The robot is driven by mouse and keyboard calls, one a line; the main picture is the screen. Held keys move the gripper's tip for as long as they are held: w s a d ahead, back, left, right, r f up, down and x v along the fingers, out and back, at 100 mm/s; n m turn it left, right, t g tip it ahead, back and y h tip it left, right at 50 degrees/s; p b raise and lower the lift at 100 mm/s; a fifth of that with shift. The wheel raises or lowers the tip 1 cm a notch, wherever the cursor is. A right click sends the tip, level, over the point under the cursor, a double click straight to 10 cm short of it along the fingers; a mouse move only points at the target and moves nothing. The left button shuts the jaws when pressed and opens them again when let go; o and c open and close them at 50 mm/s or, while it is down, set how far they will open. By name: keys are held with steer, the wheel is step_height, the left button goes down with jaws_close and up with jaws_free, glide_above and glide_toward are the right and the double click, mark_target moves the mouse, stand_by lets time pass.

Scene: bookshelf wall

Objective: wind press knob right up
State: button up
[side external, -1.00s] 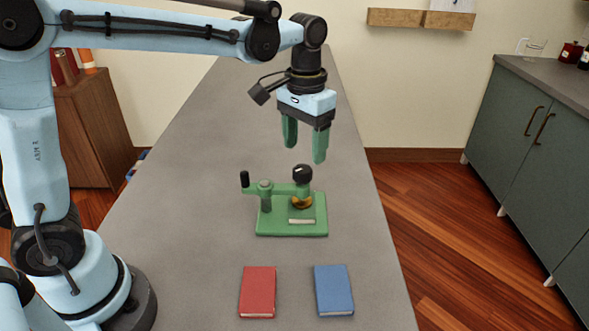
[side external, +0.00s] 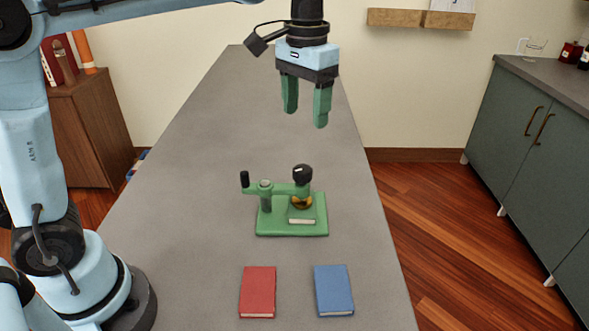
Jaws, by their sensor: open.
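The small press stands on the grey table, with a green base plate (side external: 280,229) and a green arm (side external: 282,189). Its round black knob (side external: 302,173) with a pale mark sits on top at the right end of the arm. A brass-coloured part (side external: 302,202) shows below the knob, just above a small green book with pale page edges (side external: 302,221) on the base; I cannot tell whether they touch. A black upright handle (side external: 245,179) is at the press's left. My gripper (side external: 305,118) is open and empty, its green fingers pointing down, well above the knob.
A red book (side external: 258,292) and a blue book (side external: 334,291) lie flat on the table (side external: 190,220) in front of the press. The table is clear behind the press and at its left. A wooden shelf (side external: 421,19) is on the back wall.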

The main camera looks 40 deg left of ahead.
mark_target(302, 169)
step_height(302, 169, down, 12)
steer(key=m, duration=1.7)
steer(key=shift+s+m, duration=0.15)
steer(key=shift+m, duration=0.25)
steer(key=c, duration=1.1)
steer(key=shift+n, duration=0.3)
